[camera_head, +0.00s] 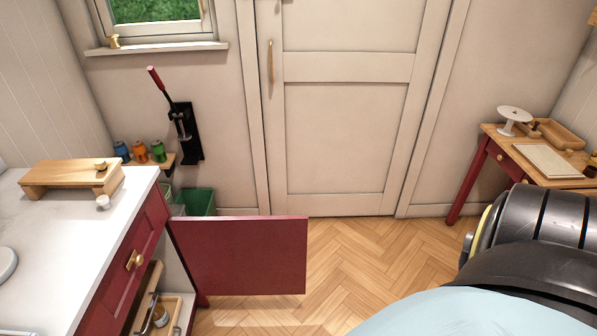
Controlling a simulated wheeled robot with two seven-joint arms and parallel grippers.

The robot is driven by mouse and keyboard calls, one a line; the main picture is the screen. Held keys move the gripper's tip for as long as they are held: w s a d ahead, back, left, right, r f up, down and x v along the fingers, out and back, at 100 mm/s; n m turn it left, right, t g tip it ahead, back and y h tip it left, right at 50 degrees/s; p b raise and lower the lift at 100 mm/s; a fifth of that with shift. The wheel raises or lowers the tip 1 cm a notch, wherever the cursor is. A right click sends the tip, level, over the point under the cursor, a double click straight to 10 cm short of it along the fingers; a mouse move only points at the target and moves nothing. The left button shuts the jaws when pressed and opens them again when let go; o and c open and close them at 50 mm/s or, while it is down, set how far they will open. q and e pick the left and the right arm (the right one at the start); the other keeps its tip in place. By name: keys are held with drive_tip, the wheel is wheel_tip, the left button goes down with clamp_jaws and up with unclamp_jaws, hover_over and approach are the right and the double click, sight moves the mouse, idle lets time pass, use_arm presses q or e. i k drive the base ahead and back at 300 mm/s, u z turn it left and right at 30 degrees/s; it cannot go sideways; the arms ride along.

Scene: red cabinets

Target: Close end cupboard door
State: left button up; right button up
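The end cupboard door (238,256) is a flat dark red panel at the end of the red cabinet (150,225) on the left. It stands open, swung out to the right over the floor. The cabinet opening beside it shows a wooden pull-out or shelf with small items inside. No handle shows on the side of the door facing me. A black and pale blue part of my own body fills the lower right corner. Neither of my grippers is in view.
A white worktop (60,240) carries a small wooden stand (72,176). A green bin (197,200) sits behind the door. A red-legged wooden table (545,160) stands at the right. The herringbone floor (370,255) between is clear. A closed cream door (345,130) is at the back.

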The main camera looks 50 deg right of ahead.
sight(229, 256)
drive_tip(key=z, duration=2.4)
drive_tip(key=i, duration=3.8)
drive_tip(key=u, duration=4.4)
